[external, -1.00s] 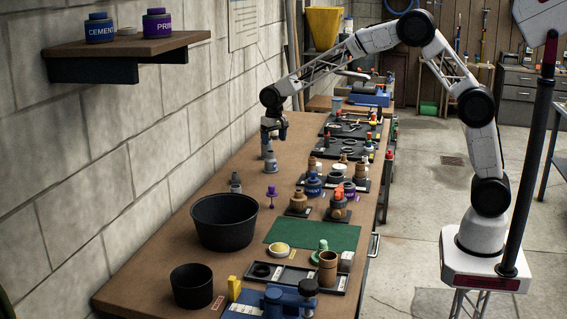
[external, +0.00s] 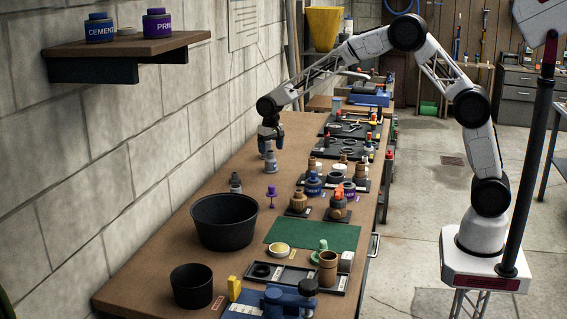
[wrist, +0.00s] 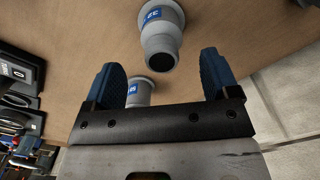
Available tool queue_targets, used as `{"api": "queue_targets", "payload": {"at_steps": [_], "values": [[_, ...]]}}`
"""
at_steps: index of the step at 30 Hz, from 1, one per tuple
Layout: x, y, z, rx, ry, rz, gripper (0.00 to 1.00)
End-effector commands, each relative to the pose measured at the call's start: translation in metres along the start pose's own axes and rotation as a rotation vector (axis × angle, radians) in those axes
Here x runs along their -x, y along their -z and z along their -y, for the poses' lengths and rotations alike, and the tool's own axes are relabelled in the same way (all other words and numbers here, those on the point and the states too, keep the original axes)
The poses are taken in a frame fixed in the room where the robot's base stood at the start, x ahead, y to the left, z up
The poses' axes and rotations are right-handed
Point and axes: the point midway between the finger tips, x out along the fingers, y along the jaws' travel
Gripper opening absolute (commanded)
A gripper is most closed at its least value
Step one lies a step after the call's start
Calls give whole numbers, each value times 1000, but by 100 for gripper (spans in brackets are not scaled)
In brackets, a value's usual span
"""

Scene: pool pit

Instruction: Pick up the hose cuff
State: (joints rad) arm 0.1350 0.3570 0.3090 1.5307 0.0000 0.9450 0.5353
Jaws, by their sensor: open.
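A grey hose cuff (external: 271,162) with a stepped, narrower neck stands on the wooden bench near the wall, just below my gripper (external: 269,137). In the wrist view two similar grey cuffs with blue labels show. The larger-looking cuff (wrist: 163,38) lies ahead of the fingertips, its dark opening facing the camera. The second cuff (wrist: 141,92) is seen between the fingers, partly hidden by the gripper body. My gripper (wrist: 161,72) is open, its blue fingers spread, with nothing clasped. I cannot tell which cuff in the wrist view is the one below my gripper in the external view.
A purple-topped piece (external: 271,193) and several bottles and fittings stand to the right. The block wall (external: 150,150) runs close along the left. Bare bench (external: 215,165) lies between.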

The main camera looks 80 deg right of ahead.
Motion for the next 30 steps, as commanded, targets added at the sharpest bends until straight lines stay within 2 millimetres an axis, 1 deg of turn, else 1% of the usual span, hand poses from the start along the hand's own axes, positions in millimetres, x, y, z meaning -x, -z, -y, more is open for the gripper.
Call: {"api": "queue_targets", "payload": {"at_steps": [11, 14, 24, 30], "values": [[-3, 0, 0, 0, 0, 0, 81], [-9, 0, 0, 0, 0, 0, 81], [-44, 0, 2, 0, 0, 0, 81], [-52, 1, 2, 0, 0, -1, 81]]}}
